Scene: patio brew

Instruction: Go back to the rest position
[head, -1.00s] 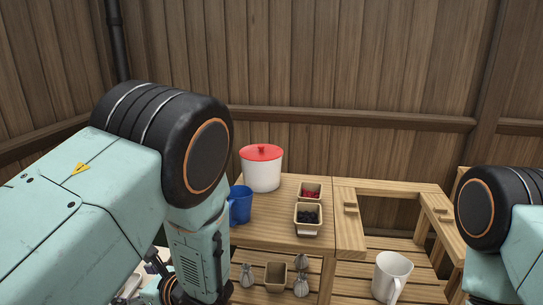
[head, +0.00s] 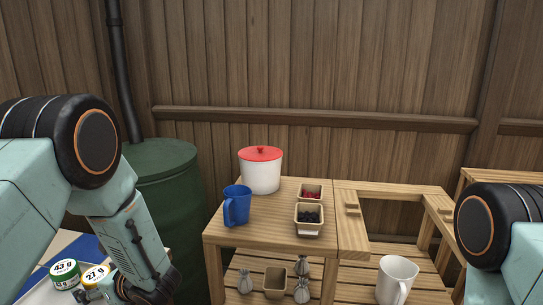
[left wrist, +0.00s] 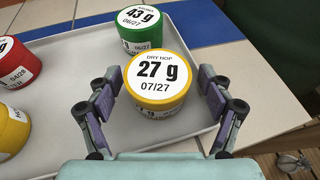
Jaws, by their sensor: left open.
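My left gripper (left wrist: 160,76) is open in the left wrist view, its fingers on either side of a yellow-lidded jar (left wrist: 157,72) labelled 27 g. The jar stands on a pale tray (left wrist: 75,62), and I see no finger closed on it. A green jar (left wrist: 140,30) labelled 43 g stands just behind it. In the head view my left gripper (head: 98,296) is low at the left, partly cut off by the frame, beside the same jars. My right arm shows at the right edge, but its gripper is out of view.
A wooden table (head: 265,236) holds a blue mug (head: 237,205), a white pot with a red lid (head: 261,172) and small berry containers (head: 309,216). A white mug (head: 396,279) stands on the lower right slats. A green barrel (head: 165,185) stands behind my left arm.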

